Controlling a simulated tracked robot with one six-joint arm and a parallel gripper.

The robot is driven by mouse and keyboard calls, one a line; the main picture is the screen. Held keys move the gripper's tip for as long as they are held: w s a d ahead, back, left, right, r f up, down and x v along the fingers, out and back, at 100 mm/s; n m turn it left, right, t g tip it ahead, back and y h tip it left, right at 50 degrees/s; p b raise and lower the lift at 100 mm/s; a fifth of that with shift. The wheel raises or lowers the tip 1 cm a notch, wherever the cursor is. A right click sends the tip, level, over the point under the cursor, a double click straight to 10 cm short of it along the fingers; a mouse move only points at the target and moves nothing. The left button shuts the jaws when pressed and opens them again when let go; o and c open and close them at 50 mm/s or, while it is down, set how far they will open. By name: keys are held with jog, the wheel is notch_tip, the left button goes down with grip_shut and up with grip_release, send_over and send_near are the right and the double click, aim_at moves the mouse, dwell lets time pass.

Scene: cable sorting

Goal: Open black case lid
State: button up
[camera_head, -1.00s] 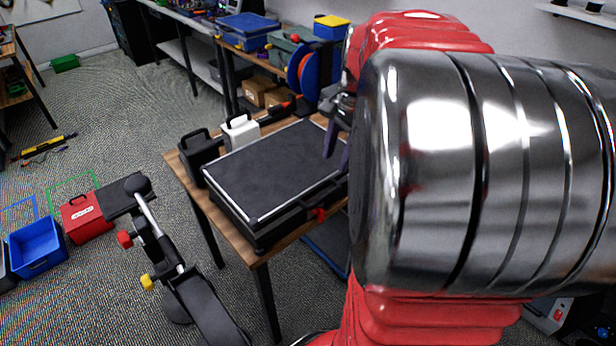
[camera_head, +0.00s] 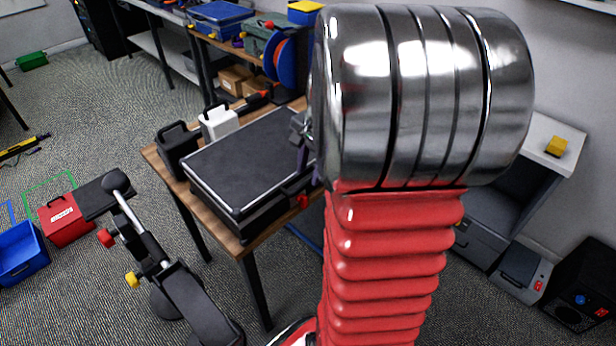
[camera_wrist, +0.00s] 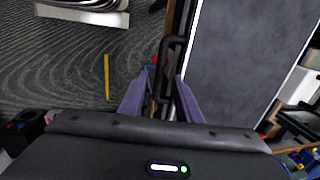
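The black case (camera_head: 243,157) lies flat on a wooden table, with its silver-edged lid down. A red latch (camera_head: 303,201) shows on its front side. In the wrist view, the case lid (camera_wrist: 245,50) fills the upper right, and a black handle (camera_wrist: 171,52) runs along its edge. My gripper (camera_head: 305,167) is at the case's right front side, partly hidden by my arm. In the wrist view its purple fingers (camera_wrist: 160,80) are apart, with the handle's lower end between or just beyond the tips. I cannot tell whether they touch it.
The wooden table (camera_head: 160,160) also bears a black box (camera_head: 177,148) and a white box (camera_head: 219,122) behind the case. A red case (camera_head: 66,220) and blue bin (camera_head: 20,252) are on the floor at left. A shelf with bins stands behind.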

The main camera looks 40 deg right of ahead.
aim_at(307, 182)
jog(key=shift+w+f, duration=0.15)
jog(key=shift+f, duration=0.6)
jog(key=shift+w+f, duration=0.1)
jog(key=shift+f, duration=0.65)
grip_shut()
